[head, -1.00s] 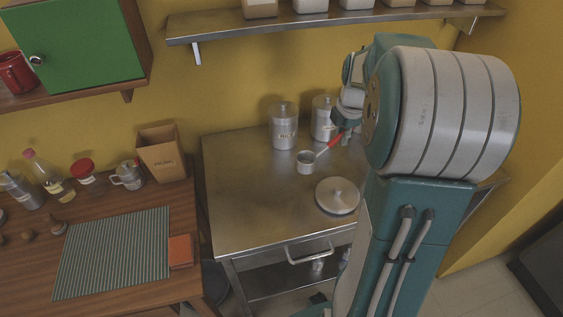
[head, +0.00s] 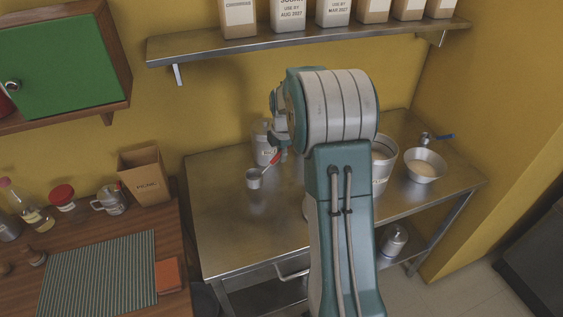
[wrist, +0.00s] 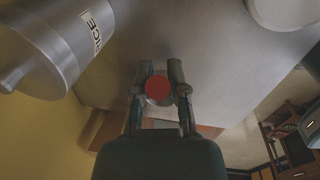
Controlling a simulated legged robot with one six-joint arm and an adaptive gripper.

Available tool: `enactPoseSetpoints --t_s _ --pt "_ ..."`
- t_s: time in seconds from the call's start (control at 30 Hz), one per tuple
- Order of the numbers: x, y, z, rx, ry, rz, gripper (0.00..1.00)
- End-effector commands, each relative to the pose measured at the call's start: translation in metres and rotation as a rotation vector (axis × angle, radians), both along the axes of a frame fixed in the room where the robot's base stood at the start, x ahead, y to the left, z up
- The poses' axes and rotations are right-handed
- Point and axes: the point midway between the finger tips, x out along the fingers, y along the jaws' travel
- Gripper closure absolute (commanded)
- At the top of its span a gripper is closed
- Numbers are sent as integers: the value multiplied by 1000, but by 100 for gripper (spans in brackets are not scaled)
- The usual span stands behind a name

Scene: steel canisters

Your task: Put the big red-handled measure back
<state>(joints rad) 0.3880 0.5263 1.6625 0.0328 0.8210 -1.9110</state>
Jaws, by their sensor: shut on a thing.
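The measure (head: 254,180) is a small steel cup with a red handle (head: 273,160). My gripper (head: 279,151) is shut on the handle, and the cup hangs out to its lower left over the steel table. In the wrist view the round red handle end (wrist: 159,88) sits between my fingertips (wrist: 160,76); the cup itself is mostly hidden there. The steel canister labelled RICE (wrist: 62,42) stands close by at the upper left, and it shows behind the cup in the head view (head: 262,148). Its neighbouring canister is hidden behind my arm.
A large open canister (head: 383,167), a bowl of white powder (head: 425,167) and a blue-handled measure (head: 440,137) stand at the right of the steel table (head: 225,225). The table's front left is clear. A shelf (head: 300,40) with several packages hangs above.

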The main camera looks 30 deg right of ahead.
Motion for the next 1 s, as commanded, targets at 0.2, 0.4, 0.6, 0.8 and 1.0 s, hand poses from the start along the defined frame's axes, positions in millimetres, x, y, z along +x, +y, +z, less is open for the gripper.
enactPoseSetpoints --t_s 0.2,0.4,0.6,0.8,1.0 --pt "6 -3 -31 7 3 0 100" --pt "6 -5 -40 8 -1 -1 100" --pt "6 -2 -40 4 1 0 50" --pt "6 -1 -39 3 1 -1 47" --pt "6 -3 -38 6 0 0 47"
